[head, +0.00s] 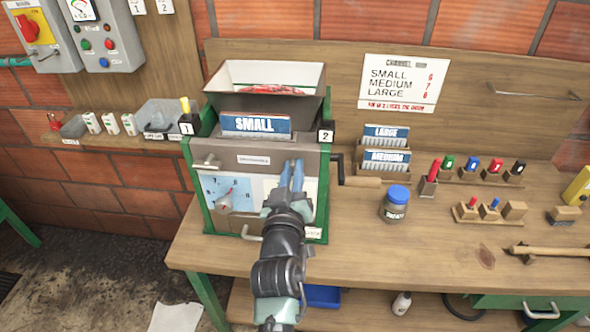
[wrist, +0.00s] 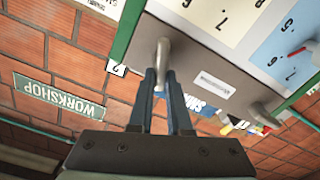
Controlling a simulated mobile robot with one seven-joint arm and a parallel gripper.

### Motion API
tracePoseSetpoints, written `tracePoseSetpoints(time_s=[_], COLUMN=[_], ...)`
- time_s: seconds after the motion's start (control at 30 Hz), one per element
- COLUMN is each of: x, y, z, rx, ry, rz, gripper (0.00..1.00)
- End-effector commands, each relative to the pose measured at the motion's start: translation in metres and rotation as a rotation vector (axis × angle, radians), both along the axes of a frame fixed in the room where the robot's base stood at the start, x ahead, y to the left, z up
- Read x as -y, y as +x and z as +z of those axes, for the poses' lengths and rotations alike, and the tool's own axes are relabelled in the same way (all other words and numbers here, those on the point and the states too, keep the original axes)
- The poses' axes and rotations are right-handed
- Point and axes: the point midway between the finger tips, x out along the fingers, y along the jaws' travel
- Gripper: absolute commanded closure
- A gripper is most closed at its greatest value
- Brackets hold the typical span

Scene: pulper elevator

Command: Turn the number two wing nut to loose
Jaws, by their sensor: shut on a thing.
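The number two wing nut (wrist: 163,50) is a grey elongated nut on the face of the grey pulper (head: 238,158), near the tag marked 2 (wrist: 118,69). In the wrist view it stands roughly upright in the picture. My gripper (wrist: 163,75) is shut on its near end, with the blue-grey fingers on either side. In the head view my gripper (head: 291,173) is at the upper right of the pulper's front and hides this wing nut. The other wing nut (wrist: 262,114), by tag 1 (head: 187,129), sits slanted and apart from my gripper.
A crank (head: 340,168) sticks out at the pulper's right side. A jar with a blue lid (head: 395,203) stands on the bench just right of it. A dial with a red pointer (head: 224,200) is on the front's left. The SMALL plate (head: 256,124) stands above the front.

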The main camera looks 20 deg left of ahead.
Motion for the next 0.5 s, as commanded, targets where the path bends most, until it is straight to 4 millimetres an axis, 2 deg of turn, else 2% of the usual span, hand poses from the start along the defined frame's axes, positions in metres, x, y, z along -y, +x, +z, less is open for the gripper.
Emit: tracePoseSetpoints(time_s=[0.03,0.5], x=[0.0003,-0.0039], y=[-0.0005,-0.0019], z=[-0.0056,-0.0100], rx=[0.000,0.121], ry=[-0.045,-0.476], rz=[-0.002,-0.003], gripper=[1.00,1.00])
